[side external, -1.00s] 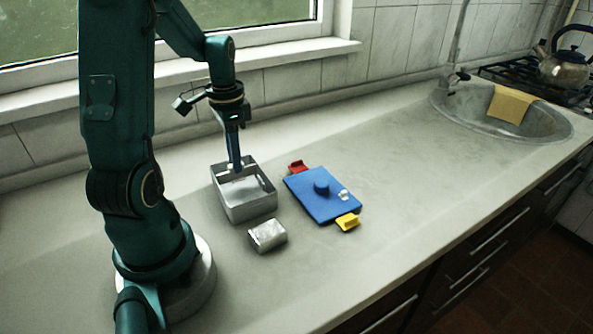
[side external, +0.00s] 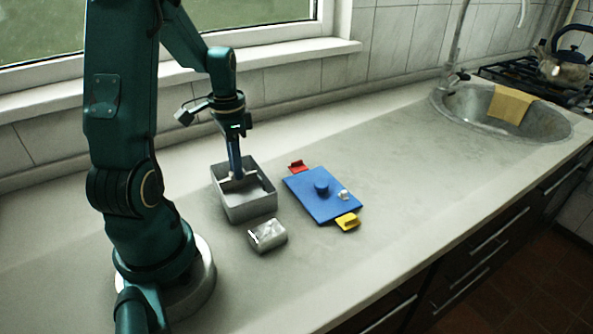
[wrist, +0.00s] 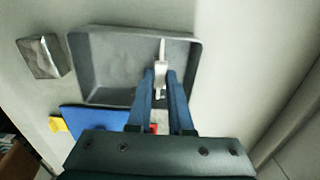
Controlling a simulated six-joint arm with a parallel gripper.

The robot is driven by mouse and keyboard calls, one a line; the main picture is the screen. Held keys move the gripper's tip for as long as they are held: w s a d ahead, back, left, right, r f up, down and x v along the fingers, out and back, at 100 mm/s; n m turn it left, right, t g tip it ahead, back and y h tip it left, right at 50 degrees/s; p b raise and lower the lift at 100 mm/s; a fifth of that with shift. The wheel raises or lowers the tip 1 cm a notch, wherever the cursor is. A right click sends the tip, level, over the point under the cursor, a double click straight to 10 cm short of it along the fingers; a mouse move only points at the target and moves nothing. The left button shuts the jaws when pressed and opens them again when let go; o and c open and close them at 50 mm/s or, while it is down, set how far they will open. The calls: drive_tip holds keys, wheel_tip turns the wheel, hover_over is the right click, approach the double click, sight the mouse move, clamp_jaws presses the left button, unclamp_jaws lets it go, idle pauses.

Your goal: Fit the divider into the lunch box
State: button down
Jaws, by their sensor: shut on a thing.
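The lunch box (side external: 252,207) is an open grey metal box on the counter; its floor also shows in the wrist view (wrist: 115,68). My gripper (side external: 238,176) points down inside the box opening. It is shut on the divider, a thin pale strip (wrist: 162,52) seen between the fingertips in the wrist view. The divider stands crosswise in the box, towards its right side in the wrist view, with one end near the box wall. Whether its lower edge touches the floor I cannot tell. My fingers hide its near end.
A blue lid (side external: 308,198) with a round knob lies right of the box, with a red clip (side external: 298,166) and a yellow clip (side external: 348,221) at its ends. A small shiny metal block (side external: 268,236) sits in front of the box. The counter towards the sink (side external: 545,126) is clear.

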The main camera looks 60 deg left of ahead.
drive_tip(key=shift+f, duration=0.1)
drive_tip(key=c, duration=0.7)
unclamp_jaws()
drive_tip(key=shift+c, duration=0.2)
wheel_tip(320, 180, up, 5)
drive_tip(key=shift+f, duration=0.2)
drive_tip(key=shift+w+d+r, duration=0.15)
drive_tip(key=shift+w+r, duration=0.05)
drive_tip(key=shift+r, duration=0.05)
drive_tip(key=w+d+r+m+t+y, duration=0.1)
drive_tip(key=w+d+r+m+t, duration=0.15)
drive_tip(key=d+r, duration=0.3)
drive_tip(key=s+d+r+n+t, duration=0.1)
drive_tip(key=s+d, duration=0.1)
drive_tip(key=d, duration=0.5)
drive_tip(key=s+d+r+n+t+h, duration=0.1)
drive_tip(key=s+d+n+t, duration=0.1)
drive_tip(key=d, duration=0.6)
drive_tip(key=shift+s, duration=0.8)
